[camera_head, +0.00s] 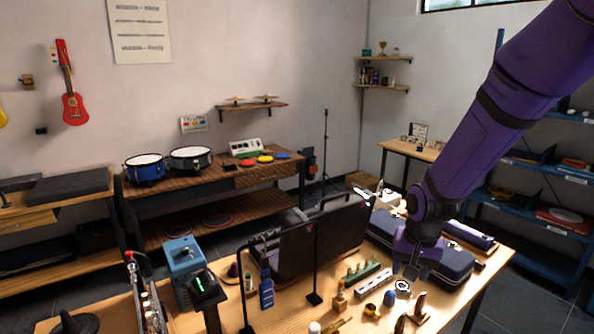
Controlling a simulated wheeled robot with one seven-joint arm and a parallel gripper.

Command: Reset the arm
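My purple arm comes in from the upper right of the head view and bends down over the wooden table. My gripper (414,272) points down above the table's right part, close over several small items. Its fingers are small and dark here, so I cannot tell whether they are open or shut. A dark blue case (452,262) lies behind and right of my gripper, partly hidden by the arm. A small white ring-shaped item (402,287) shows just below the gripper; I cannot tell whether they touch.
A black frame stand (317,262) rises left of my gripper, before a large dark open case (345,232). A blue bottle (266,290) and a blue box device (183,262) stand further left. Blue shelves (545,262) stand at right.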

